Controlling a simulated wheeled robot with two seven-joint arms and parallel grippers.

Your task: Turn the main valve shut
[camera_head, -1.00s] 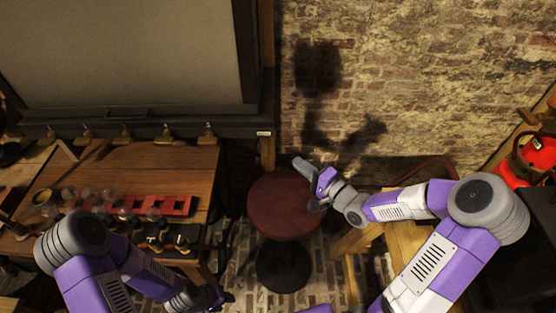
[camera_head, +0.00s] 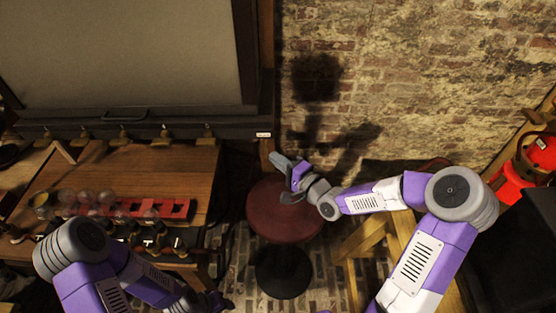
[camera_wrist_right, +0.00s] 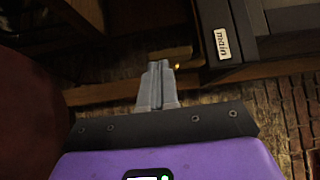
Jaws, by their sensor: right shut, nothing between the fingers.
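A white label reading "main" (camera_wrist_right: 222,42) is on the dark ledge in the right wrist view; the same label (camera_head: 263,134) is at the ledge's right end in the head view. I cannot make out a valve at it. My right gripper (camera_head: 276,160) is shut and empty, just below and right of the label, above the red stool. In the right wrist view its closed fingers (camera_wrist_right: 158,72) point at the dark wood below the ledge, left of the label. My left gripper (camera_head: 221,302) is low at the bottom edge; its fingers are unclear.
Several brass taps (camera_head: 165,133) line the ledge under the grey hood (camera_head: 120,50). A wooden table (camera_head: 150,170) bears glass jars and a red rack (camera_head: 180,208). A round red stool (camera_head: 270,222) stands below my right gripper. A brick wall is behind; a red canister (camera_head: 538,155) is far right.

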